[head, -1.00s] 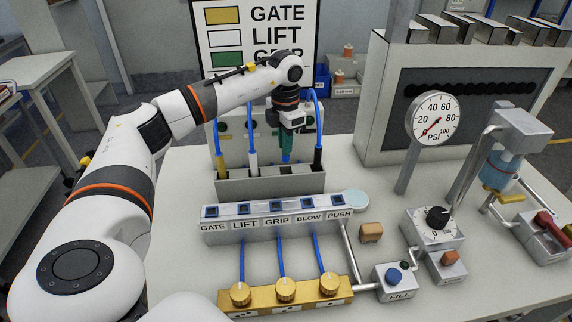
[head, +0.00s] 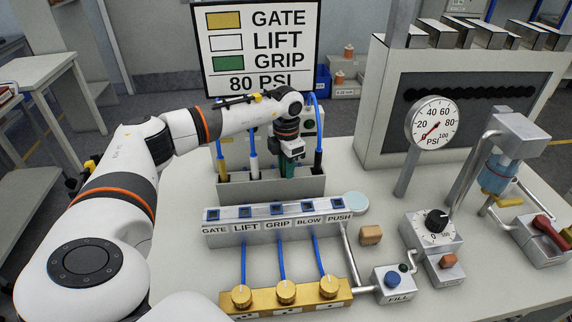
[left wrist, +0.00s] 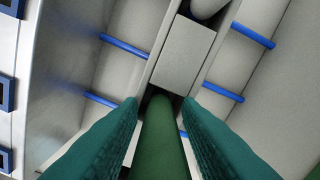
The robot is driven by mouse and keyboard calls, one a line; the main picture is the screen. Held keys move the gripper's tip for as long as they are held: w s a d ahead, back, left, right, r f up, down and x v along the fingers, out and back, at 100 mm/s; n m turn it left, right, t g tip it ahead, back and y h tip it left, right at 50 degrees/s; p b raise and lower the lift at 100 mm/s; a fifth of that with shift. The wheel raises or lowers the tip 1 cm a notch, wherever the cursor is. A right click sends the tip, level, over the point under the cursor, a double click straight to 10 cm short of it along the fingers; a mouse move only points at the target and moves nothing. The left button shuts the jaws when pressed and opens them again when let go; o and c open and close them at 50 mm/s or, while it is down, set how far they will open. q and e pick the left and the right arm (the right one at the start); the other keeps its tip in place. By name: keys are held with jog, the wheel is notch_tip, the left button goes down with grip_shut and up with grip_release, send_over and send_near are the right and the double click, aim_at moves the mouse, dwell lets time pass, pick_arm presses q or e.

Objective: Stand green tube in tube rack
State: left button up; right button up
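The tube rack (head: 270,189) is a grey open box on the bench. A yellow-tipped tube (head: 223,163) and a white-tipped tube (head: 254,166) stand in it, and a black-tipped one (head: 318,158) stands at its right end. My left gripper (head: 288,170) points down over the rack's right half. In the left wrist view, its teal fingers flank the green tube (left wrist: 161,145) and look shut on it. The tube's far end meets a dark slot in the rack (left wrist: 187,52); how deep it sits is hidden. My right gripper is not in view.
A labelled button strip (head: 280,224) lies in front of the rack, with a brass knob block (head: 286,293) nearer. A gauge (head: 434,122) stands right. A sign (head: 262,45) stands behind. Blue hoses rise close around the gripper.

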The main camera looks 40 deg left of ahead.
pick_arm(q)
jog(key=shift+o, duration=0.5)
jog(key=shift+r, duration=0.15)
notch_tip(320, 180, up, 12)
jog(key=shift+r+b, duration=0.1)
jog(key=shift+b, duration=1.1)
